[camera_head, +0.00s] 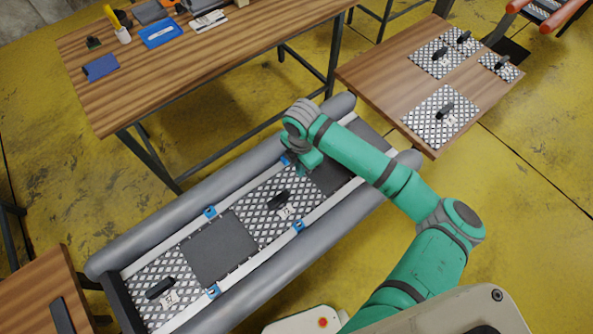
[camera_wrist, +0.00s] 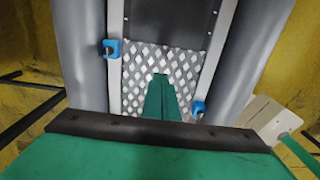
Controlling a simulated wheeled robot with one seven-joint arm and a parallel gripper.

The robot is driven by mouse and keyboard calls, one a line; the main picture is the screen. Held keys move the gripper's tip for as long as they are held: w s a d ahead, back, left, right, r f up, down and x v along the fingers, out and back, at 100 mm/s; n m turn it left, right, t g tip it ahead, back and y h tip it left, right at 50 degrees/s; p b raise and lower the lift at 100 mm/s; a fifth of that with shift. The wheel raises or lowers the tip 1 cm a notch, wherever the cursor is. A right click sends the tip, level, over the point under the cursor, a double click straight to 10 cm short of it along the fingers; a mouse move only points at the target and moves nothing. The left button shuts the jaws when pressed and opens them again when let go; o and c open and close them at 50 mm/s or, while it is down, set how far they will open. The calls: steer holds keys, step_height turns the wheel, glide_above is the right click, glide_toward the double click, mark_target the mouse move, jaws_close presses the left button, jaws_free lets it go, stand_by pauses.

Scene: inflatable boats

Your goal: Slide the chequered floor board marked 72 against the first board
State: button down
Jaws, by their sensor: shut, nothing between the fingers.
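A chequered floor board (camera_head: 262,213) with a black handle and a small white label lies between the rails of the grey boat; the label's number is too small to read surely. A second chequered board (camera_head: 140,278) with a handle and label lies at the boat's lower left end. A dark panel (camera_head: 205,250) lies between them. My gripper (camera_head: 301,172) is low over the upper right end of the middle board, fingers shut and empty. In the wrist view the shut fingers (camera_wrist: 162,82) point down over a chequered surface (camera_wrist: 140,65); I cannot tell whether they touch it.
Grey tubes (camera_head: 150,240) flank the boards, with blue clips (camera_head: 298,226) along the rails. A side table (camera_head: 375,75) at the upper right bears several more chequered boards (camera_head: 440,118). A workbench (camera_head: 200,70) with tools stands behind the boat.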

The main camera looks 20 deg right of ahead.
mark_target(291, 191)
step_height(291, 191, down, 8)
steer(key=shift+s+a+r, duration=0.1)
steer(key=shift+s+a, duration=0.15)
steer(key=shift+a, duration=0.4)
steer(key=shift+s+a, duration=0.2)
steer(key=shift+a, duration=0.4)
steer(key=shift+s+a, duration=0.25)
steer(key=shift+a, duration=0.35)
